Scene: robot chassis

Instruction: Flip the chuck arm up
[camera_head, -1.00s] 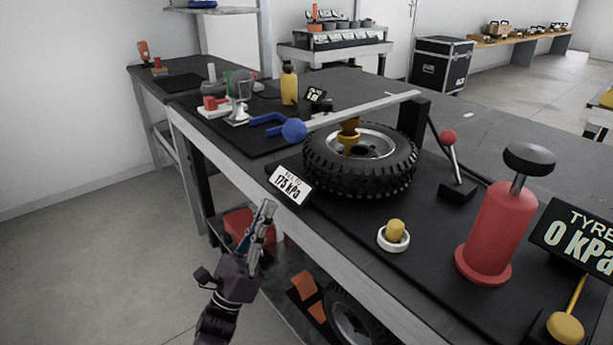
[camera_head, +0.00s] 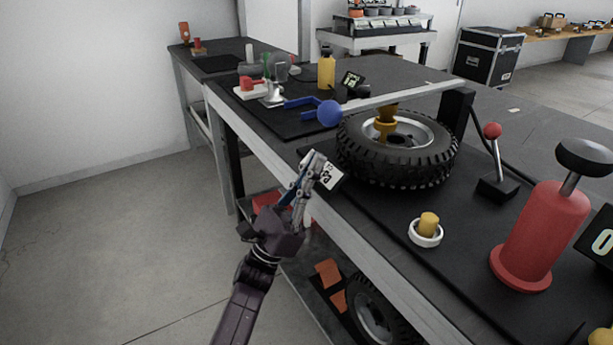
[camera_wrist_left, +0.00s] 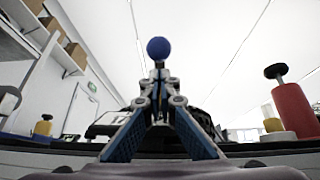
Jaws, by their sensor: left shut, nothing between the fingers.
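The chuck arm (camera_head: 400,100) is a pale grey bar lying low across the tyre (camera_head: 397,150), from a black post (camera_head: 457,112) on the right to a blue ball (camera_head: 329,113) at its left end. A yellow chuck (camera_head: 386,126) under the bar sits over the wheel's hub. My left gripper (camera_head: 314,160) is shut and empty at the bench's front edge, lower in the picture than the ball and in front of a white-faced sign. In the wrist view the blue ball (camera_wrist_left: 158,48) shows just beyond my shut fingertips (camera_wrist_left: 160,75); I cannot tell whether they touch. My right gripper is out of view.
On the bench, a red pump (camera_head: 540,235), a red-knobbed lever (camera_head: 495,160) and a yellow button (camera_head: 428,225) stand to the right. A yellow bottle (camera_head: 326,70) and a blue clamp-like tool (camera_head: 305,103) are behind the ball. Open floor (camera_head: 110,240) lies left.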

